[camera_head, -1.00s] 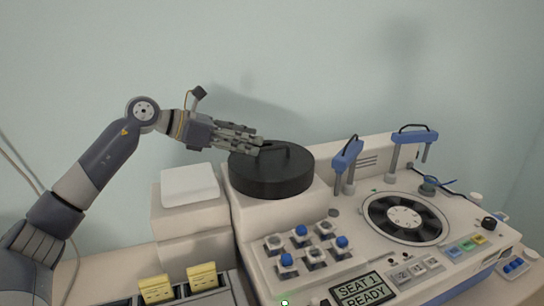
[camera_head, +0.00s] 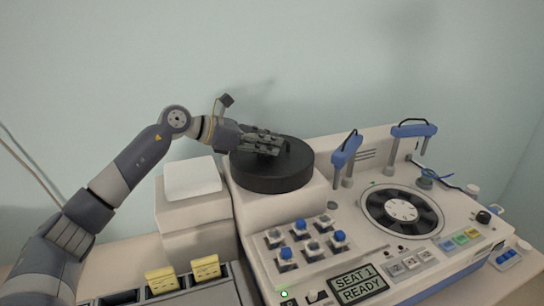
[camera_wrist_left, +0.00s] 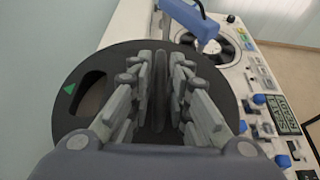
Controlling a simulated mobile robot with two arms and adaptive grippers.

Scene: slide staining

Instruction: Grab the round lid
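The round lid (camera_head: 272,178) is a thick black disc on the raised left part of the white machine. My left gripper (camera_head: 278,146) is over the lid's top in the head view. In the left wrist view its fingers (camera_wrist_left: 161,68) lie on both sides of the handle, with small gaps visible. They look open; contact is not clear. My right gripper is in neither view.
A blue-topped arm (camera_head: 346,150) stands just right of the lid, with a black slotted disc (camera_head: 375,207) beyond it. A white box (camera_head: 193,180) stands left of the lid. Blue-knobbed blocks (camera_head: 285,253) and a display (camera_head: 357,284) are in front.

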